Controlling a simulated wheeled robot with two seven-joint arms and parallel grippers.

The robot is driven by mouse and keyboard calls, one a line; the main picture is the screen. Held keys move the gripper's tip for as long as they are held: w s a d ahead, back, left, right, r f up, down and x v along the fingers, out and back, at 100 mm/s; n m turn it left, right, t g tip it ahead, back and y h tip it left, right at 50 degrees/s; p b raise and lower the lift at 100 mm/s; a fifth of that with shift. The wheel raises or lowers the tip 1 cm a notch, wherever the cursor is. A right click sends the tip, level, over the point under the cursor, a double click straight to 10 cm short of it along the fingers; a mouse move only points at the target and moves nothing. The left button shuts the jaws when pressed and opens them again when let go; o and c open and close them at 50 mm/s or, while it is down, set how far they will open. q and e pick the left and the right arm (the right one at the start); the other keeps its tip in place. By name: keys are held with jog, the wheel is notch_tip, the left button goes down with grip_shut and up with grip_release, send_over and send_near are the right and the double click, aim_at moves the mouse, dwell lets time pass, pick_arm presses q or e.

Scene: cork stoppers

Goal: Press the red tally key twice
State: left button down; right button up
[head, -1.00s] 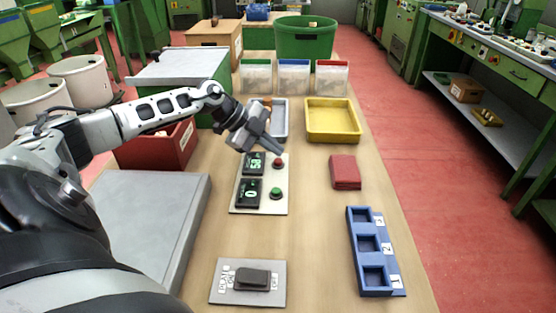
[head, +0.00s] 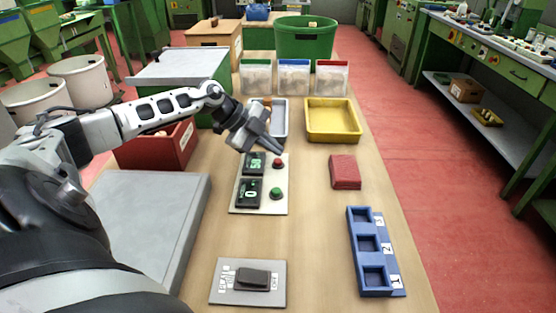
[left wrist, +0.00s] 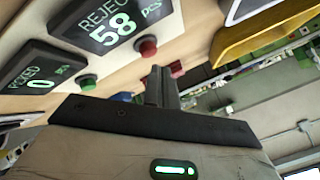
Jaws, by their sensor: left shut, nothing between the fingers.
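The red tally key (head: 278,162) is a small round button on a pale panel (head: 262,209), beside the upper dark display (head: 253,163). In the left wrist view the red key (left wrist: 146,46) sits next to the display (left wrist: 115,25), which reads REJECT 58 pcs. The green key (head: 276,193) is below it, beside a display (head: 248,193) reading 0. My left gripper (head: 280,150) is shut and empty, its tips just above and beyond the red key. In the left wrist view the fingertips (left wrist: 158,72) look apart from the key. My right gripper is out of view.
A grey tray (head: 281,120) and a yellow tray (head: 332,137) lie behind the panel. A red block (head: 345,172) and a blue numbered holder (head: 363,293) are to the right. A grey plate with a dark switch (head: 252,279) lies in front. Bare table lies between them.

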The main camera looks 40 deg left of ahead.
pick_arm(q)
jog(key=shift+f, duration=0.2)
jog(key=shift+f, duration=0.25)
jog(key=shift+f, duration=0.45)
dwell(0.9)
jog(key=shift+r+p, duration=0.85)
jog(key=shift+p, duration=0.25)
notch_tip(320, 180, up, 3)
jog(key=p, duration=0.3)
jog(key=shift+r, duration=0.15)
jog(key=shift+r+p, duration=0.55)
jog(key=shift+r, duration=0.35)
